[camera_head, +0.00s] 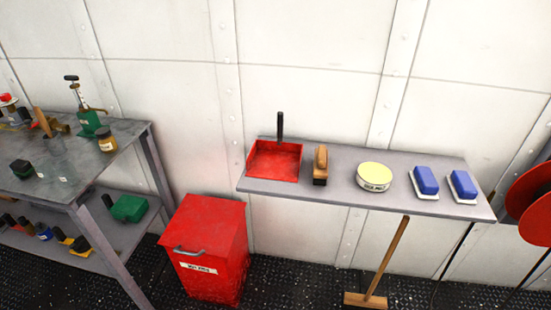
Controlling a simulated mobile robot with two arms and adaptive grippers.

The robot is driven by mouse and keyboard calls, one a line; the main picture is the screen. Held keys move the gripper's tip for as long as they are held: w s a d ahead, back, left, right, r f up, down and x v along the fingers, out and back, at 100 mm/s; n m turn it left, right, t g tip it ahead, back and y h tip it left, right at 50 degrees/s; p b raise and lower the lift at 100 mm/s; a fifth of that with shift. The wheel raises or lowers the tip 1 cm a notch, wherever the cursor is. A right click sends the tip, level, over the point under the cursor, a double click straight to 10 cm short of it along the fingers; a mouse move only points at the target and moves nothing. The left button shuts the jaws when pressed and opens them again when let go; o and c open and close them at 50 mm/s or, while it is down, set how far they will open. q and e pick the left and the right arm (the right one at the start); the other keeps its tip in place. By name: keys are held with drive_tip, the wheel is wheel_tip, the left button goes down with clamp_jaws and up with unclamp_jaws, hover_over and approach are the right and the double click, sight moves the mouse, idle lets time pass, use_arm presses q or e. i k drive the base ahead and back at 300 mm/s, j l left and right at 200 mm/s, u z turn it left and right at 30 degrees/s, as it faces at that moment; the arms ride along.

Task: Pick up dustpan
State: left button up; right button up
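The dustpan (274,162) is a red, shallow, square pan with a black handle (280,126) standing up at its back edge. It sits at the left end of a grey wall shelf (335,195). Just right of it, apart from it, is a brush with a wooden body (320,160) and dark bristles. Neither of my grippers shows in the head view.
Along the shelf are a round yellow-topped tin (374,176) and two blue-and-white brushes (424,180). A red lidded bin (207,250) stands below left. A cluttered workbench (95,165) is at left, a broom (388,260) under the shelf, a red reel (530,205) at right.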

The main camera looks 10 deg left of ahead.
sight(279, 160)
drive_tip(key=i+j, duration=0.7)
drive_tip(key=j, duration=0.15)
